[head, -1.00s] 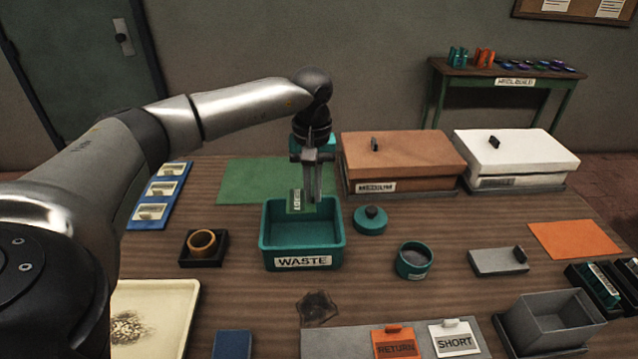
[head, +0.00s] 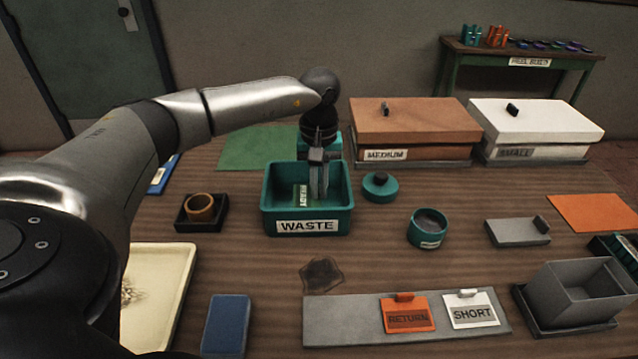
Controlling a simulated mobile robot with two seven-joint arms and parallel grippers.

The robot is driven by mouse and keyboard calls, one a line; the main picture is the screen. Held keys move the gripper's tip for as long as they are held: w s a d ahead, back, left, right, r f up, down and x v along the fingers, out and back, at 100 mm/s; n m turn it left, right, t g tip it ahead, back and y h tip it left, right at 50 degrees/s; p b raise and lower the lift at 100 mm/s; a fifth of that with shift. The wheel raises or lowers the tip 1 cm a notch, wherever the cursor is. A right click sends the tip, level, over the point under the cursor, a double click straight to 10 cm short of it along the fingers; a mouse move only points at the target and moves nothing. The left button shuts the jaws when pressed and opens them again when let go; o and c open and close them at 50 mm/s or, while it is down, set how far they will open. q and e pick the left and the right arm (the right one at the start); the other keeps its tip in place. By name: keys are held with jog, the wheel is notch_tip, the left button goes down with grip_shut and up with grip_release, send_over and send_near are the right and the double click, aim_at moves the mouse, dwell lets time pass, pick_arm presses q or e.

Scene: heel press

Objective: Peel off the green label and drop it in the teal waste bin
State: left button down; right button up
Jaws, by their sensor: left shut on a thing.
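The teal waste bin (head: 350,222) stands in the middle of the table with a white WASTE sign on its front wall. My left gripper (head: 318,198) points down into the bin from above. It is shut on the green label (head: 301,195), which hangs upright at the left of the fingers. The label's lower part is inside the bin's opening. I cannot tell whether the label touches the bin's floor. My right gripper is not in view.
A brown box (head: 415,122) and a white box (head: 535,122) stand behind right. A teal lid (head: 380,187) and a teal pot (head: 425,234) are right of the bin. A black tray (head: 184,222) with a ring is to its left. A green mat (head: 255,148) lies behind.

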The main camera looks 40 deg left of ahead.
pick_arm(q)
jog(key=shift+f, duration=0.15)
jog(key=shift+c, duration=2.2)
grip_release()
jog(key=shift+r+p, duration=2.7)
jog(key=shift+r, duration=0.9)
jog(key=shift+f, duration=0.1)
